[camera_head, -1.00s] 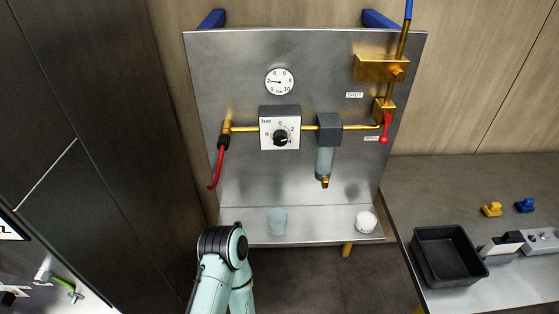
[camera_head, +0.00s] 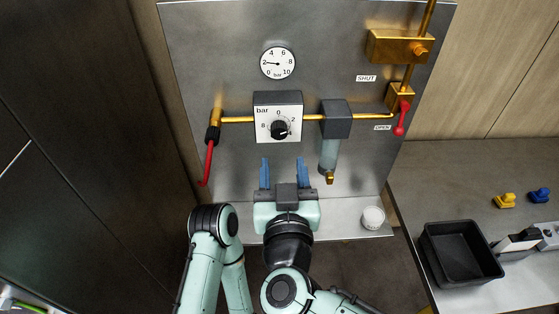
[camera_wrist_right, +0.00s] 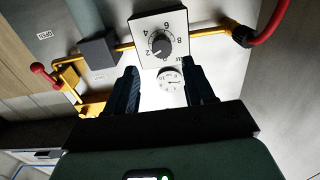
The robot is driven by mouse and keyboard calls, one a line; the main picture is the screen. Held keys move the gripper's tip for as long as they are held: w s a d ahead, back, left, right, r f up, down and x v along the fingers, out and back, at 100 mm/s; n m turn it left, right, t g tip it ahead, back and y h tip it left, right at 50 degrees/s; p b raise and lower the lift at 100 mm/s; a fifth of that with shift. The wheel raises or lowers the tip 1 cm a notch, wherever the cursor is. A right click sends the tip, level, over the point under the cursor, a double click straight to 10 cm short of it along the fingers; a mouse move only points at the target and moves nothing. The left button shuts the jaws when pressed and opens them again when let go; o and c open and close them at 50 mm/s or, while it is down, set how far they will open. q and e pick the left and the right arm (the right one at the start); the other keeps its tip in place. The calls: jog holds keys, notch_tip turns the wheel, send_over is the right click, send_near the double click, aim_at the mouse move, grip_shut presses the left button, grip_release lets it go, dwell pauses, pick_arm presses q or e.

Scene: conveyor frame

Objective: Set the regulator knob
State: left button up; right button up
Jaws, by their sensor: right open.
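The black regulator knob (camera_head: 279,130) sits on a white "bar" dial plate (camera_head: 262,134) on the grey steel panel. Its scale shows 0, 2 and 8 in the head view. The knob also shows in the right wrist view (camera_wrist_right: 160,43), with its pointer hard to read. The round pressure gauge (camera_head: 278,63) above has its needle pointing left, near 2. My right gripper (camera_head: 284,172) is open and empty, its two blue fingers pointing up at the panel below the dial plate, apart from the knob. My left gripper is not in view.
Brass piping runs across the panel, with a red lever (camera_head: 209,163) at left and a red valve handle (camera_head: 402,118) at right. A filter bowl (camera_head: 328,155) hangs right of the knob. A black tray (camera_head: 433,262) lies at right.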

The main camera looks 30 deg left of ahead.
aim_at(280, 136)
jog(key=x, duration=0.3)
jog(key=p+x, duration=0.1)
jog(key=x, duration=0.2)
jog(key=p+x, duration=0.1)
jog(key=x, duration=0.2)
jog(key=shift+s+a+r, duration=0.1)
jog(key=shift+r, duration=0.2)
jog(key=shift+s, duration=0.1)
jog(key=c, duration=0.6)
jog(key=m, duration=0.7)
jog(key=shift+f, duration=0.1)
jog(key=m, duration=1.2)
jog(key=shift+m, duration=0.4)
jog(key=m, duration=0.6)
jog(key=shift+f+m, duration=0.1)
jog(key=shift+m, duration=0.2)
jog(key=o, duration=0.8)
jog(key=shift+s, duration=0.1)
